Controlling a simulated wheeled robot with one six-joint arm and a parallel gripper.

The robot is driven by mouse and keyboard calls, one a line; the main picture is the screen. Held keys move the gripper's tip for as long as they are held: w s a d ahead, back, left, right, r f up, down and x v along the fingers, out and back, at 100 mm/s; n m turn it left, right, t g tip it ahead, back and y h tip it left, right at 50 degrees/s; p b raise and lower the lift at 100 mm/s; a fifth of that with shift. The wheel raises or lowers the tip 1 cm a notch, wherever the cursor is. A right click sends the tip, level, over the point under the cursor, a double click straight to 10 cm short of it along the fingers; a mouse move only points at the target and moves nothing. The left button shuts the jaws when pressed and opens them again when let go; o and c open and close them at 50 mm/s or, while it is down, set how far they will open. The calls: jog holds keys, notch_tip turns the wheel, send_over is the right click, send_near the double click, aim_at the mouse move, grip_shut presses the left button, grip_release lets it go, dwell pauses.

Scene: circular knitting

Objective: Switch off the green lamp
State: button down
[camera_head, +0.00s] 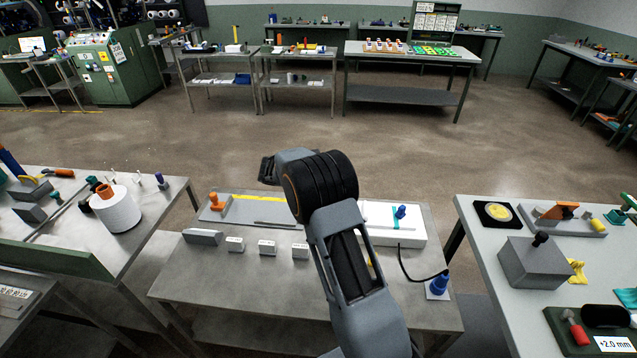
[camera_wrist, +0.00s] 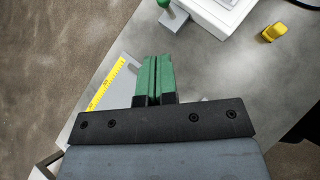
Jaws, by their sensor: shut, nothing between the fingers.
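My gripper (camera_wrist: 158,58) shows in the wrist view with its two green fingers shut together and nothing between them. In the head view only its dark end (camera_head: 268,169) shows, above the middle table. A green knob-like piece (camera_wrist: 172,16) stands at the top of the wrist view, beside a white box and beyond the fingertips, apart from them. I cannot tell whether it is the green lamp or a switch. No lit green lamp can be made out for certain in either view.
The middle table holds a yellow ruler (camera_head: 262,209), several small labelled blocks (camera_head: 267,247), and a white box (camera_head: 412,231) with a blue knob. A yellow piece (camera_wrist: 274,32) lies near the box. Side tables carry a white cylinder (camera_head: 117,212) and a grey block (camera_head: 538,265).

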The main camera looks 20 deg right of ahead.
jog(key=shift+p+v, duration=0.4)
jog(key=shift+v, duration=0.9)
jog(key=shift+w, duration=0.1)
jog(key=s+a+f+m+g+y, duration=0.2)
jog(key=s+a+f+m+y, duration=0.1)
jog(key=s+m, duration=0.5)
jog(key=s+a+r+m+t+y+b, duration=0.1)
jog(key=s+r+m, duration=0.3)
jog(key=s, duration=0.4)
jog(key=s+a+r+m+t+y+b, duration=0.1)
jog(key=s+a+r+m+y, duration=0.2)
jog(key=s, duration=0.5)
jog(key=s+a+r+m+t+y+b, duration=0.1)
jog(key=s+a+r+m+t+y, duration=0.1)
jog(key=s+r+m, duration=0.3)
jog(key=s+a+r, duration=0.1)
jog(key=s, duration=0.1)
jog(key=shift+s+a, duration=0.3)
jog(key=shift+s, duration=0.1)
